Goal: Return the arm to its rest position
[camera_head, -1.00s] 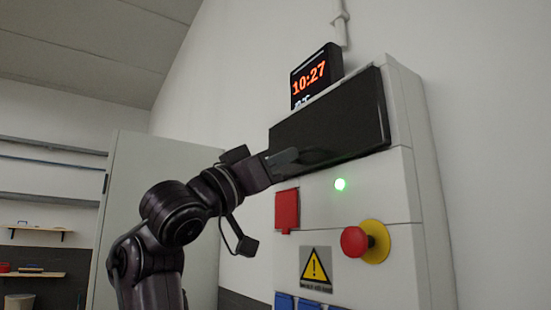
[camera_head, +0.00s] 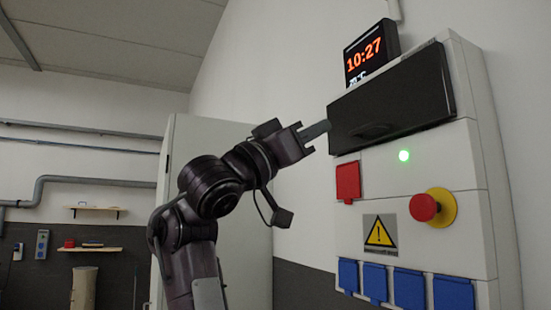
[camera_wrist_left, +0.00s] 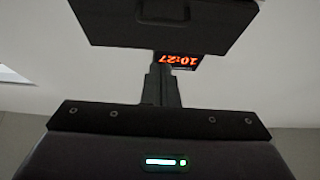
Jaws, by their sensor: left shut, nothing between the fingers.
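My left arm comes in from the left in the head view. Its gripper (camera_head: 316,130) is shut and empty, just left of the black cover (camera_head: 392,100) at the top of a white wall cabinet (camera_head: 440,180). In the head view the fingertips come close to the cover's left edge; I cannot tell whether they touch. In the left wrist view the shut fingers (camera_wrist_left: 161,85) point toward the same dark cover (camera_wrist_left: 160,32), which has a handle-like recess. My right gripper is in neither view.
The cabinet front carries a lit green lamp (camera_head: 404,155), a red flap (camera_head: 348,182), a red button (camera_head: 423,207) on yellow, and several blue covers (camera_head: 409,288). A clock (camera_head: 369,55) is above. A grey door panel (camera_head: 240,215) stands behind my arm. Shelves (camera_head: 90,249) are far left.

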